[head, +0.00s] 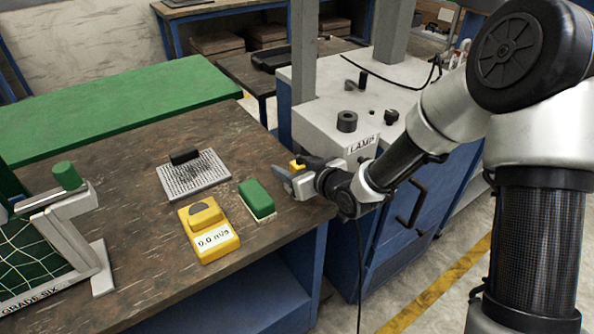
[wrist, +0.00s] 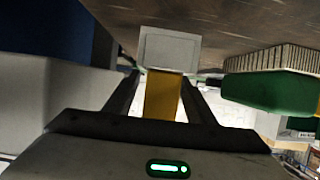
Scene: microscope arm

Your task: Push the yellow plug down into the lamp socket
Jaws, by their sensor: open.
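My gripper (head: 287,178) is over the right end of the wooden bench, beside the cabinet marked LAMP (head: 362,144). A small yellow piece, apparently the yellow plug (head: 297,165), shows at the gripper in the head view. In the wrist view a yellow strip (wrist: 163,98) lies between the two dark fingers, with a pale grey square block (wrist: 169,48) beyond the tips. The jaws are open; I cannot tell whether a finger touches the yellow piece. The lamp socket is not clearly seen; my gripper and wrist cover part of the cabinet front.
A green-topped block (head: 257,198), a yellow meter (head: 208,230) and a bristled grey plate (head: 194,174) lie on the bench (head: 130,150) left of my gripper. Black knobs (head: 347,121) stand on the cabinet top. A grey frame (head: 75,235) stands at the far left.

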